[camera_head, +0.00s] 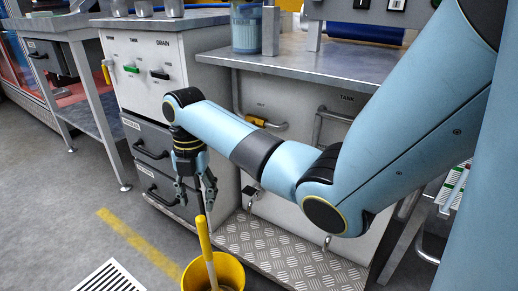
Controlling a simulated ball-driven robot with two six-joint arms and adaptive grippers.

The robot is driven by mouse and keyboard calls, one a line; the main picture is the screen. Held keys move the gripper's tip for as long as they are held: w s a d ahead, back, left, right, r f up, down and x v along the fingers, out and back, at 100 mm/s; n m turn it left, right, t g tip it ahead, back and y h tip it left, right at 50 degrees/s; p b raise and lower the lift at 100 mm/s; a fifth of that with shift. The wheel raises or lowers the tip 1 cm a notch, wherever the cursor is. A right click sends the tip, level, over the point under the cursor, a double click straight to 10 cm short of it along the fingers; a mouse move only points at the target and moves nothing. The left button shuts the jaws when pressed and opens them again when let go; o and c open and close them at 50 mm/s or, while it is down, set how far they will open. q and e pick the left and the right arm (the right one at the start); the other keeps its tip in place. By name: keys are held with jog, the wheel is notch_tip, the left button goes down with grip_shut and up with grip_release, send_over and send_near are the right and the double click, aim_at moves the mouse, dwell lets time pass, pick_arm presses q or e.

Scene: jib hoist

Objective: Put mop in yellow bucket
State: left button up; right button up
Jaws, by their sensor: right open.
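The yellow bucket (232,268) stands on the floor at the bottom of the view, cut off by the lower edge. The mop (205,240) has a yellow handle with a dark upper end. It stands nearly upright, tilted slightly, with its lower part inside the bucket; the mop head is not clearly visible. My left gripper is not in view.
A grey cabinet with drawers (152,150) stands behind the gripper. A chequered metal step plate (280,255) lies right of the bucket.

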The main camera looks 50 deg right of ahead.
jog(key=s+f+m, duration=0.7)
jog(key=s+m, duration=0.1)
jog(key=s, duration=0.4)
jog(key=s+f+m+h, duration=0.1)
jog(key=s+f+m, duration=0.7)
jog(key=s, duration=0.5)
jog(key=s+f+m+t, duration=0.1)
jog(key=s+f+m, duration=0.7)
jog(key=s, duration=0.4)
jog(key=shift+s+a+f+h, duration=0.2)
jog(key=shift+s+h, duration=0.1)
jog(key=shift+h, duration=0.1)
pick_arm(q)
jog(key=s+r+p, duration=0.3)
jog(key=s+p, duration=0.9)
jog(key=p, duration=0.2)
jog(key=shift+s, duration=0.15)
pick_arm(e)
jog(key=s+r, duration=0.3)
jog(key=s, duration=0.9)
jog(key=shift+s, duration=0.1)
